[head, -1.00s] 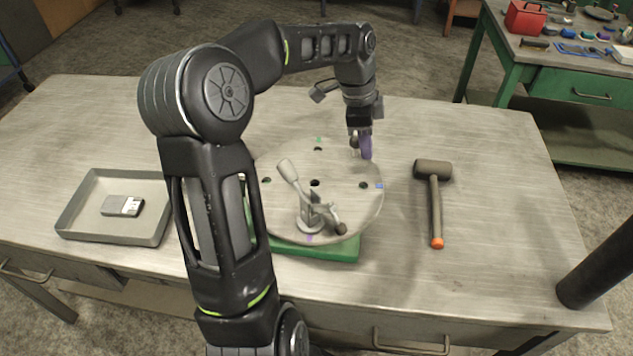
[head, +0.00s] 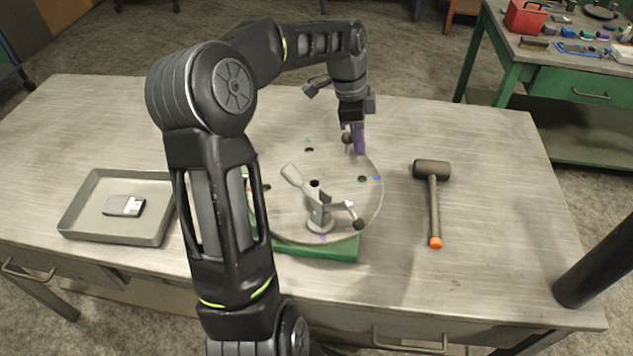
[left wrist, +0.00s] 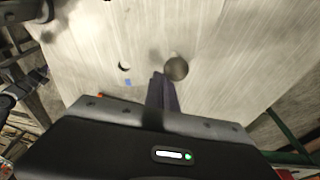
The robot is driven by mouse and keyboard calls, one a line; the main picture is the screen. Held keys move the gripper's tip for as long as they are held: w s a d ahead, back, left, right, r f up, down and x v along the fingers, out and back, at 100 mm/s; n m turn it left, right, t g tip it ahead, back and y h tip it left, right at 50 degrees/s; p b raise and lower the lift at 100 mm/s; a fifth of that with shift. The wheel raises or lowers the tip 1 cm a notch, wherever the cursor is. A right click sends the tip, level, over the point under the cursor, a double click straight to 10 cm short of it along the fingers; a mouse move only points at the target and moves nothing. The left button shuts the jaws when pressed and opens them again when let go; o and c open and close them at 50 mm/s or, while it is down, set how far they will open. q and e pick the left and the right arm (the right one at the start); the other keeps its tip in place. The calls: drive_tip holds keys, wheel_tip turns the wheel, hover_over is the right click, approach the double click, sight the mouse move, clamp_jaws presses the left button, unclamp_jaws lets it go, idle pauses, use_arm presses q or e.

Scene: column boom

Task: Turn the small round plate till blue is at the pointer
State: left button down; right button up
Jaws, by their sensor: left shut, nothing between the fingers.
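The round grey plate (head: 335,190) lies on a green base (head: 320,248) on the table. Its blue mark (head: 377,178) is at the right rim, green (head: 308,140) at the far rim, purple (head: 323,238) at the near rim. A clamp (head: 319,212) with a lever stands on the near part. My left gripper (head: 358,142), with purple fingers, is shut and empty at the far right rim, just beside a round knob (head: 347,138). The left wrist view shows the knob (left wrist: 176,69) against or very near the fingers, and the blue mark (left wrist: 127,83). I cannot make out the pointer; my arm hides the plate's left edge.
A mallet (head: 433,200) lies right of the plate. A grey tray (head: 75,215) holding a small grey device (head: 123,206) is at the left. A green bench (head: 575,85) with tools stands behind right. The table beyond the plate is clear.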

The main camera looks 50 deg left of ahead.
sight(346, 133)
use_arm(q)
drive_tip(key=shift+a, duration=0.2)
idle(0.3)
drive_tip(key=shift+a+p, duration=0.4)
drive_tip(key=shift+a, duration=0.4)
drive_tip(key=shift+a+p, duration=0.35)
drive_tip(key=shift+a, duration=0.5)
drive_tip(key=shift+s, duration=0.1)
drive_tip(key=shift+s+a, duration=0.2)
drive_tip(key=shift+a, duration=0.7)
drive_tip(key=shift+a+p, duration=0.1)
drive_tip(key=shift+p, duration=0.2)
